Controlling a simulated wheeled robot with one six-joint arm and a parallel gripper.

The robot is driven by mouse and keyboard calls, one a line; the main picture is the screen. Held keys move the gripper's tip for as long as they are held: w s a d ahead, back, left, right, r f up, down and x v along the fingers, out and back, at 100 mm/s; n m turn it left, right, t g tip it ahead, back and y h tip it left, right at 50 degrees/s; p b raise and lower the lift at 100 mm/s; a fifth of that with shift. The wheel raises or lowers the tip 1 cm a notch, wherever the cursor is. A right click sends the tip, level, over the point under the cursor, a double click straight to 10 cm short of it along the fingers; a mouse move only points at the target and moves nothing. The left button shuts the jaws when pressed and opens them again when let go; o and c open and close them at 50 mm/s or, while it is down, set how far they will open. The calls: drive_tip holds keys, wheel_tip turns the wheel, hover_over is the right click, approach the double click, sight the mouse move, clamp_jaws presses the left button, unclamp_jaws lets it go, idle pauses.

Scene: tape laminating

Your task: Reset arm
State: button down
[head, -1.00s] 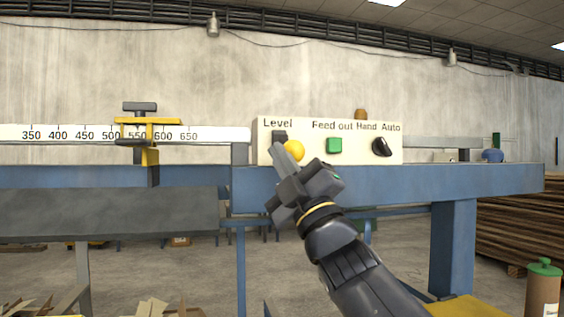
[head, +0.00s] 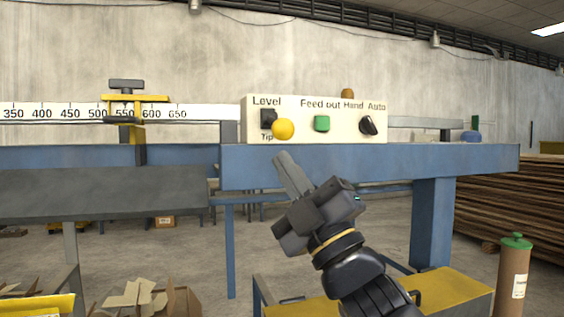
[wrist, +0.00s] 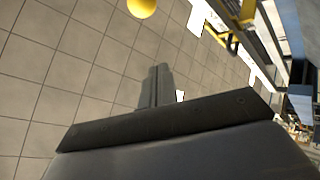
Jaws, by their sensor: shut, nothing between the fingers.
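My gripper (head: 283,158) is shut and empty in the head view. Its fingertips point up and left, in front of the blue beam (head: 380,160) and below the control panel (head: 340,108). The panel carries a black Level switch (head: 268,118), a yellow knob (head: 283,129), a green Feed out button (head: 322,123) and a black Hand/Auto selector (head: 368,125). The fingertips are apart from all of them. In the wrist view the shut fingers (wrist: 157,85) point upward, and a yellow ball shape (wrist: 142,6) shows at the top edge.
A ruler (head: 60,113) with a yellow and black clamp (head: 137,106) is left of the panel. A grey plate (head: 100,192) hangs below it. A yellow-topped stand (head: 440,288) is low at the right, beside a brown canister (head: 512,280). Stacked boards (head: 520,200) lie behind.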

sight(277, 123)
idle(0.3)
drive_tip(key=w+a+r+m+g+h+p, duration=0.2)
drive_tip(key=w+r+p, duration=0.6)
drive_tip(key=p, duration=0.9)
wheel_tip(277, 123, up, 3)
drive_tip(key=shift+a+f+m+h+p, duration=0.1)
drive_tip(key=shift+a+m+h+p, duration=0.25)
drive_tip(key=shift+a+h, duration=0.35)
drive_tip(key=p, duration=0.2)
drive_tip(key=shift+w+d+r+h+p, duration=0.1)
drive_tip(key=shift+d+r+h+p, duration=0.2)
drive_tip(key=shift+d+r+m+g+h+p, duration=0.2)
drive_tip(key=shift+r+m+g+h+p, duration=0.15)
drive_tip(key=shift+p, duration=0.9)
drive_tip(key=p, duration=0.2)
drive_tip(key=shift+d+r+g+p, duration=0.1)
drive_tip(key=shift+d+g+p, duration=0.1)
drive_tip(key=shift+g+p, duration=0.1)
